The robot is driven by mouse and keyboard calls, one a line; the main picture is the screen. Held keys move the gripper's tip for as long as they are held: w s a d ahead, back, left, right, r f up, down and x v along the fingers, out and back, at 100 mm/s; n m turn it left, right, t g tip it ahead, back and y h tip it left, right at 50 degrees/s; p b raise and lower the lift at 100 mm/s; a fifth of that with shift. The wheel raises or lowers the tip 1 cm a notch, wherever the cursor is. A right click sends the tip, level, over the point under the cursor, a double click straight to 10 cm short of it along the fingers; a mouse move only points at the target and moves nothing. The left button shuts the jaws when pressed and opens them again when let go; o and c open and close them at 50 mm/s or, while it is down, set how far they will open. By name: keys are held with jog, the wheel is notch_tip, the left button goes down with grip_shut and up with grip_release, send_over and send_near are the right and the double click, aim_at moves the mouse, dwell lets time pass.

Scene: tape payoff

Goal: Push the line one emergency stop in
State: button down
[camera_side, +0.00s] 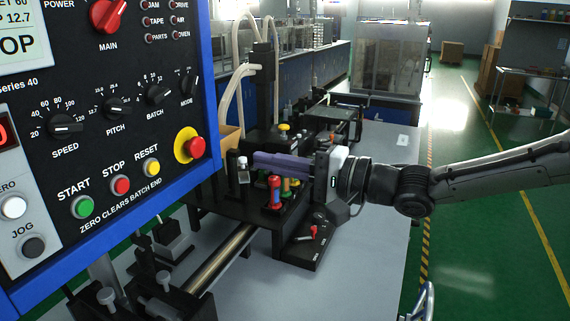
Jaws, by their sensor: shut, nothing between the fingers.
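A red mushroom-shaped emergency stop (196,147) on a yellow ring stands out from the lower right of the dark control panel (120,150). No line number is readable beside it, and I cannot tell whether it is pressed in. My gripper (257,161) has purple fingers, shut and empty, pointing left toward the panel. In the picture the fingertips are to the right of the red button and slightly lower, apart from it. The depth between them is hard to judge.
The panel also carries a green START button (82,207), a red STOP button (120,185), a yellow RESET button (152,167) and several knobs. Beneath my gripper is a black machine with coloured posts (274,192) and a small red lever (313,232). The grey table (365,255) is clear at front right.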

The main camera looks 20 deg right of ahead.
jog(key=shift+v, duration=1.35)
jog(key=s+d+r+m+t+h, duration=0.1)
jog(key=s+d+r+t+h, duration=0.1)
jog(key=d+r, duration=0.45)
jog(key=s+d+r+m+t+h, duration=0.15)
jog(key=d+r, duration=0.25)
jog(key=d, duration=0.5)
jog(key=s+d+f+h, duration=0.2)
jog(key=s+d+h, duration=0.35)
jog(key=d, duration=0.35)
jog(key=s+d+f+n+g+h, duration=0.3)
jog(key=s+d+f+h, duration=0.1)
jog(key=s+d+f, duration=0.4)
jog(key=s+f+n+g, duration=0.7)
jog(key=s+f+n, duration=0.1)
jog(key=s+f, duration=0.5)
jog(key=shift+s+a+f+g, duration=0.3)
jog(key=shift+s+a+g, duration=0.1)
jog(key=shift+s, duration=0.5)
